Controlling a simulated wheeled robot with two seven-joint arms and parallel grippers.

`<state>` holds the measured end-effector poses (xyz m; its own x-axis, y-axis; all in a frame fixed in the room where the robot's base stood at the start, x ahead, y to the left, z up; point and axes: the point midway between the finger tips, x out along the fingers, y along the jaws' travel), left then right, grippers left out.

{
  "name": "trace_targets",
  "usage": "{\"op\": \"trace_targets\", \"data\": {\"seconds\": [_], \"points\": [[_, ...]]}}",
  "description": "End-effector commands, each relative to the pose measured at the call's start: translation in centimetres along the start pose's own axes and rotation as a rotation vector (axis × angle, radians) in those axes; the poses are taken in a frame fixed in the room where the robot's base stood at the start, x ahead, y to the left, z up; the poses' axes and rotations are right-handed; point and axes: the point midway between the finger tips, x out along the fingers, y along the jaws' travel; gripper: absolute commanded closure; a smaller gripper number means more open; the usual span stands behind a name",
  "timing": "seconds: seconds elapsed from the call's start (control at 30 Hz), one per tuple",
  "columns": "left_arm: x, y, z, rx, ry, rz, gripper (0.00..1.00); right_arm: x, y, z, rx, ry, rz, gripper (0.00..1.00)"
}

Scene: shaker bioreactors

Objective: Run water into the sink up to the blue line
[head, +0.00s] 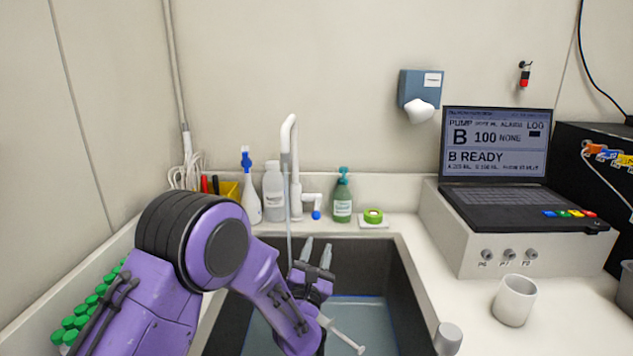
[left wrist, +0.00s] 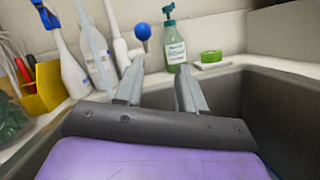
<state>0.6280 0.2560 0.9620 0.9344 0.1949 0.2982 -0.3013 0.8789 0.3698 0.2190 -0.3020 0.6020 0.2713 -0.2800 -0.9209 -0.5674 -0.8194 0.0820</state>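The white tap (head: 294,165) stands behind the dark sink (head: 385,262). A thin stream of water (head: 289,235) falls from its spout into the sink. The tap's side handle has a blue end (head: 316,214), also seen as a blue knob in the left wrist view (left wrist: 142,32). Water (head: 362,314) stands in the sink. A thin blue line (head: 365,296) shows along the back wall at about the water's edge; I cannot tell any gap between them. My left gripper (head: 317,253) is over the sink, in front of the tap, fingers apart and empty. My right gripper is out of view.
To the right are a laptop (head: 500,165) and a white mug (head: 514,300). Green-capped tubes (head: 85,312) are at left.

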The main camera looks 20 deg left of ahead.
Motion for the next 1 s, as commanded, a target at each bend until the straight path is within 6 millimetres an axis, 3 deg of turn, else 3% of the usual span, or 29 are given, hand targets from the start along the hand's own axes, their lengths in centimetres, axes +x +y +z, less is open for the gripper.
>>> {"op": "trace_targets", "data": {"seconds": [0.1,0.23,0.63,0.8,1.0], "points": [[0.0,1.6,0.3,-0.132,-0.056,0.070,0.61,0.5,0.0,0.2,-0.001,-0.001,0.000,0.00],[1.1,2.0,0.7,-0.174,-0.065,0.083,0.61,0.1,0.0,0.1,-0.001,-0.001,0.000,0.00],[9.2,2.7,1.1,-0.170,-0.064,0.083,0.61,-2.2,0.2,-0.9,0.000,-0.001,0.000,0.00],[10.4,2.8,1.1,-0.170,-0.063,0.081,0.61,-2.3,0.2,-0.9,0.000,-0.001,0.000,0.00],[10.4,2.8,1.0,-0.170,-0.062,0.081,0.61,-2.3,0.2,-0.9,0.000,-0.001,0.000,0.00]]}}
